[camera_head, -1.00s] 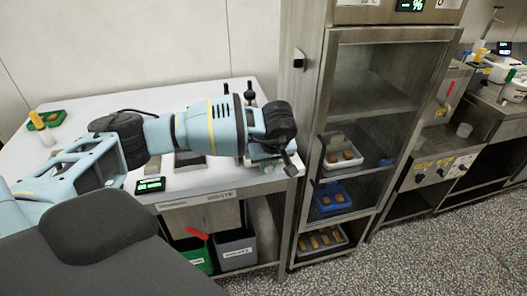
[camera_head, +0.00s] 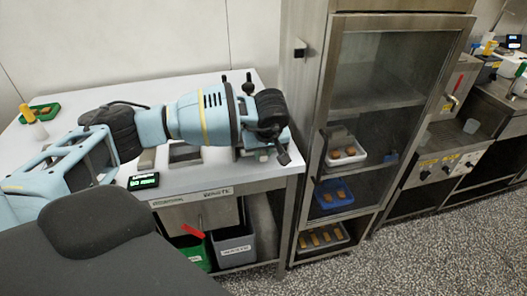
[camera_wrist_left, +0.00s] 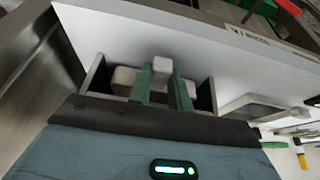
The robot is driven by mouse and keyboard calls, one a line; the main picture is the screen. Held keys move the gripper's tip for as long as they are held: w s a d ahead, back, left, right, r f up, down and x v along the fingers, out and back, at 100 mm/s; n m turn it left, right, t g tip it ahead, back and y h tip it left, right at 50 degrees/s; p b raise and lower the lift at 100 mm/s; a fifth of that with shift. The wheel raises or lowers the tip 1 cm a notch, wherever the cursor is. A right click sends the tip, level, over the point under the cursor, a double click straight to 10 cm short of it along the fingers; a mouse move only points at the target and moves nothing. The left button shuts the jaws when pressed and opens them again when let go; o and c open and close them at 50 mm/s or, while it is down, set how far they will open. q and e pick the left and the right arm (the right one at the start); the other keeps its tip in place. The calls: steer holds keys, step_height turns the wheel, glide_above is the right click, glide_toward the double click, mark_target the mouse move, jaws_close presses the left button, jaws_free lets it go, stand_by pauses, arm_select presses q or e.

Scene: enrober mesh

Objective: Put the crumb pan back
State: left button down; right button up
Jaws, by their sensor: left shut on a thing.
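My left gripper (camera_head: 266,134) is low over the right end of the white table, beside a small machine with black knobs (camera_head: 248,86). In the left wrist view its two green fingers (camera_wrist_left: 161,76) are close together on a small pale part (camera_wrist_left: 162,65). I cannot tell whether this part belongs to the crumb pan, and I cannot make out the pan for certain. The wrist hides most of the grip in the head view. My right gripper is not in view.
A grey tray (camera_head: 185,152) and a small display (camera_head: 143,181) lie on the table (camera_head: 215,180). A glass-doored cabinet (camera_head: 385,90) with trays stands close on the right. Bins (camera_head: 236,248) stand under the table. A green tray (camera_head: 40,111) is at the far left.

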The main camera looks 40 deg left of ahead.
arm_select(q)
steer(key=shift+w+a+f, duration=0.1)
steer(key=shift+a+f, duration=0.05)
steer(key=shift+f, duration=0.1)
steer(key=c, duration=1.6)
jaws_free()
steer(key=o, duration=0.3)
steer(key=shift+r, duration=0.1)
steer(key=shift+r, duration=0.25)
steer(key=v, duration=1.1)
steer(key=shift+d+r+p, duration=0.2)
steer(key=shift+r+p, duration=0.05)
steer(key=shift+p, duration=0.05)
